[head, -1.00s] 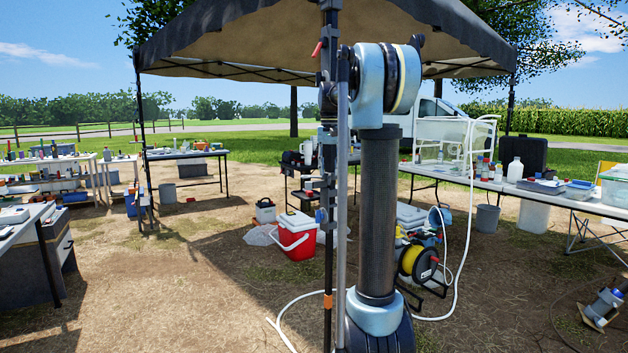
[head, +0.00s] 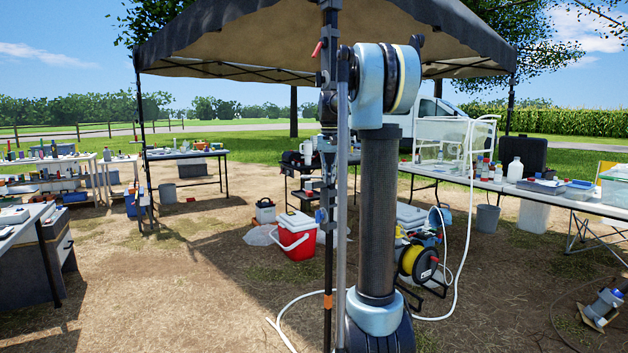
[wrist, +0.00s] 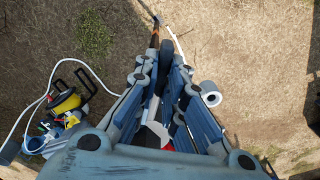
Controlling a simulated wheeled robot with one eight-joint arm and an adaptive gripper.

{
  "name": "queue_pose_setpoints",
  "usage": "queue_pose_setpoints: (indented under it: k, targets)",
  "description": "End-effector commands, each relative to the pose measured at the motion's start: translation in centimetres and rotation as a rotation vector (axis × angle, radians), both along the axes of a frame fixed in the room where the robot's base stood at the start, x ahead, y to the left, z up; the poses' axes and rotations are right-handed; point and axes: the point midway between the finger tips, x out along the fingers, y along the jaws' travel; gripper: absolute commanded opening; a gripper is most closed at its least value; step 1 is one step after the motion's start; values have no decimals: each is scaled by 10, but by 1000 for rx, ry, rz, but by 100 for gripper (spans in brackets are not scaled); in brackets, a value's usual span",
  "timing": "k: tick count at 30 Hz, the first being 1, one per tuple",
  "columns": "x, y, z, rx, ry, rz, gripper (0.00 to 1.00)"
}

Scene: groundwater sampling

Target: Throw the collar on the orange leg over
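The dark upright leg (head: 328,255) with an orange band (head: 328,300) low on it stands at the picture's middle in the head view. A red lever (head: 317,49) juts left from a dark fitting on this upright line near the canopy; I cannot tell for sure that it is the collar. The orange band shows small in the wrist view (wrist: 155,40), beyond the fingertips. My gripper (wrist: 162,65) points down in the wrist view, its two blue-grey fingers apart with a dark part between them. Contact with that part cannot be seen. My arm hides the area right of the leg in the head view.
A red cooler (head: 296,238) stands on the ground behind the leg. A yellow cable reel (head: 412,261) and a white hose (head: 455,285) lie to the right. Tables with bottles stand left and right. Bare dirt is free at front left.

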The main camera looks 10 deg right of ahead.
Motion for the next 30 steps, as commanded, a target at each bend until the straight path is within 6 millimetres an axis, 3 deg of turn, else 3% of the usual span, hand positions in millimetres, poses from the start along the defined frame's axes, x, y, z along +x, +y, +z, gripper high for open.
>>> queue_pose_setpoints:
  k: [5, 21, 30]
  targets:
    - [0, -4, 0, 0, 0, 32, 0]
    - [2, -42, 0, 0, -1, 464, 0]
    - [0, -45, 0, 0, 1, 501, 0]
